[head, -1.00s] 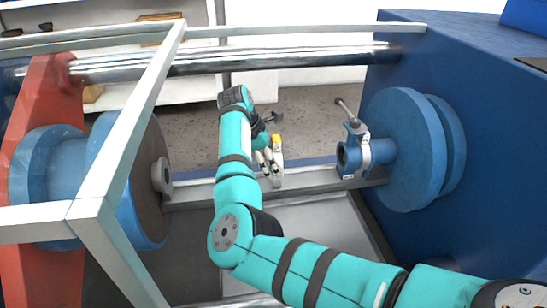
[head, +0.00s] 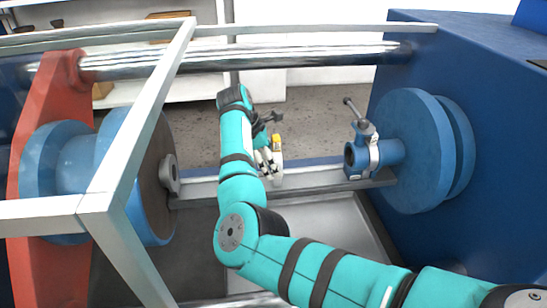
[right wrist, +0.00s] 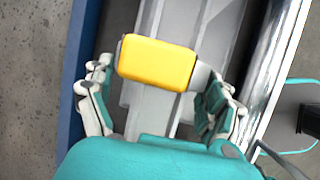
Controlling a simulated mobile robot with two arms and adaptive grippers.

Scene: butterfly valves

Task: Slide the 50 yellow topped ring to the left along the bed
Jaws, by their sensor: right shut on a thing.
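The yellow-topped ring (head: 277,142) stands on the bed between the two blue flanged ends, in the middle of the head view. Its yellow top (right wrist: 157,64) shows large in the right wrist view. My right gripper (head: 269,160) is shut on the ring, with one finger on each side just below the yellow block. The number on the ring cannot be read, and its lower part is mostly hidden by my fingers. The bed (head: 315,180) runs left to right below it. My left gripper is not in view.
A blue flange with a metal hub (head: 170,175) is at the left end. A blue pipe stub with a clamp and handle (head: 362,150) is at the right. A grey frame (head: 140,120) crosses in front on the left. The bed between ring and left hub looks clear.

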